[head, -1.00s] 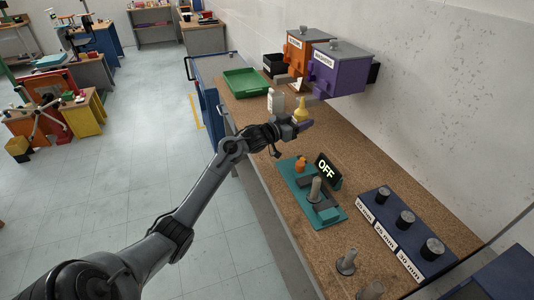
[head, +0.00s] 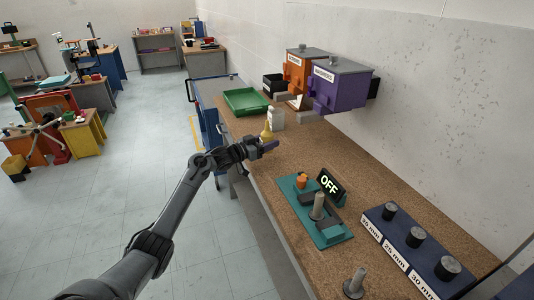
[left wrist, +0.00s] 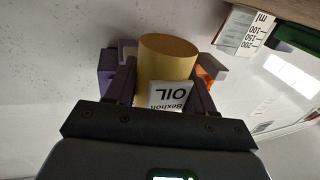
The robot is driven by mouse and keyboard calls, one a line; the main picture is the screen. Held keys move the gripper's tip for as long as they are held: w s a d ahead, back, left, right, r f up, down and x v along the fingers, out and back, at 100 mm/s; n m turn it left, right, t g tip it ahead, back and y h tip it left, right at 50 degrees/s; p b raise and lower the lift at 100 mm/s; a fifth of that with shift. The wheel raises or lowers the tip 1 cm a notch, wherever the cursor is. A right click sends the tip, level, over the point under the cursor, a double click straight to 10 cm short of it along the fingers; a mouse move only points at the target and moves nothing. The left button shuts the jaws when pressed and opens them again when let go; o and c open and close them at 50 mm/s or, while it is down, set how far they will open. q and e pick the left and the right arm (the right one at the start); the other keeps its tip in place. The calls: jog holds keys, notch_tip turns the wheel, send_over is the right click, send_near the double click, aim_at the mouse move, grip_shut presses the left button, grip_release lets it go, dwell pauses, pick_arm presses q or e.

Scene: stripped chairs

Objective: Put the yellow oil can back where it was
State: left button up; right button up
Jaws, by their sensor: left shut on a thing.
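The yellow oil can (head: 267,131) is upright in the head view, near the bench's left edge, beside a white bottle (head: 276,118). My left gripper (head: 268,146) is shut on the can. In the left wrist view the can (left wrist: 168,55) sits between my left gripper's fingers (left wrist: 163,88), its "Bexholt OIL" label upside down in the picture. The can's lower part is hidden by the gripper in the head view, so I cannot tell whether it touches the bench. My right gripper is out of view.
A green tray (head: 246,102) lies behind the bottle. Orange (head: 297,75) and purple (head: 335,88) boxes are on the wall side. A teal fixture (head: 325,232) with an OFF sign (head: 330,185) stands nearer. The cork-coloured bench between (head: 305,150) is clear.

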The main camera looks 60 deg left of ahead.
pick_arm(q)
jog(key=shift+f+b, duration=0.7)
jog(key=shift+f, duration=1.3)
jog(key=shift+f, duration=0.15)
jog(key=o, duration=1.3)
jog(key=shift+r, duration=0.2)
jog(key=shift+s, duration=0.65)
jog(key=s+p, duration=0.1)
jog(key=s, duration=0.2)
jog(key=s+p, duration=0.1)
jog(key=s, duration=0.3)
jog(key=s+p, duration=0.1)
jog(key=s, duration=0.2)
jog(key=shift+s+d, duration=0.35)
